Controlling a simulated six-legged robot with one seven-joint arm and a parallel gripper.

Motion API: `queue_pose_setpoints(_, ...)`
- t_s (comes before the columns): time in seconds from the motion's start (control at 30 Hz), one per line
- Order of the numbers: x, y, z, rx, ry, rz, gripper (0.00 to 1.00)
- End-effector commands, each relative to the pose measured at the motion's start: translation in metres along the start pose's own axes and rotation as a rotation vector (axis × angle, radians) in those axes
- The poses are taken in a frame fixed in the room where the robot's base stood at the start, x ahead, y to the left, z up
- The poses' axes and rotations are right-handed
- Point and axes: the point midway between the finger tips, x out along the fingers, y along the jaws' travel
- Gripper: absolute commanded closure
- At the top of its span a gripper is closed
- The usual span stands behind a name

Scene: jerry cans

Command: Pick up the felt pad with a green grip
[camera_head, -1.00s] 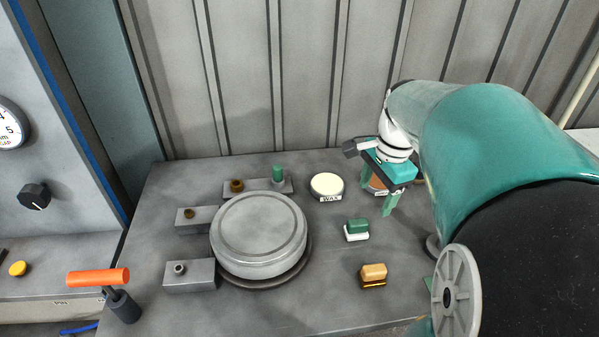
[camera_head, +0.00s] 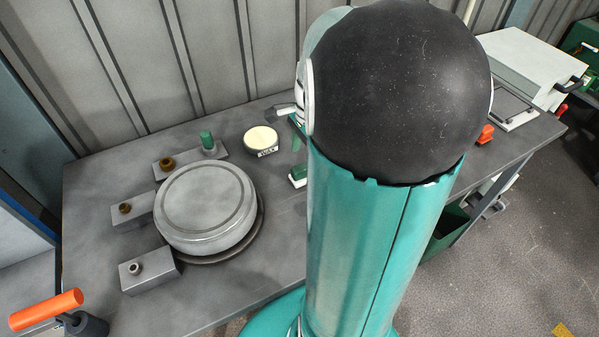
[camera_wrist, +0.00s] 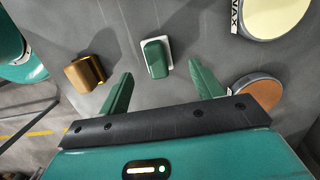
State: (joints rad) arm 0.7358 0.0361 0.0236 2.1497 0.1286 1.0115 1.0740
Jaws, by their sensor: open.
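The felt pad with a green grip (camera_wrist: 155,57) lies flat on the grey bench, a white base showing under a green block. In the wrist view it sits just beyond my fingertips, between their lines. In the head view only its left part (camera_head: 298,176) shows beside my arm. My gripper (camera_wrist: 161,78) is open with nothing between its two green fingers. In the head view my arm hides most of the gripper.
A pad with a gold-brown grip (camera_wrist: 86,72) lies left of the green one in the wrist view. The wax tin (camera_head: 261,140) and an orange-brown tin (camera_wrist: 257,93) are at the right. A large round grey lid (camera_head: 207,208) stands on the bench.

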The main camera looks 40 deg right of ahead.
Motion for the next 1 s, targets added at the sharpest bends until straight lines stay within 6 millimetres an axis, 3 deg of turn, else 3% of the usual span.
queue_pose_setpoints(0.17,0.013,0.000,0.001,0.000,0.000,0.000,0.35)
queue_pose_setpoints(0.43,0.052,0.001,0.004,-0.001,-0.001,0.001,0.35)
queue_pose_setpoints(0.73,0.057,0.000,0.005,-0.001,0.001,-0.002,0.35)
queue_pose_setpoints(1.0,0.057,0.000,0.004,-0.001,0.001,-0.002,0.84)
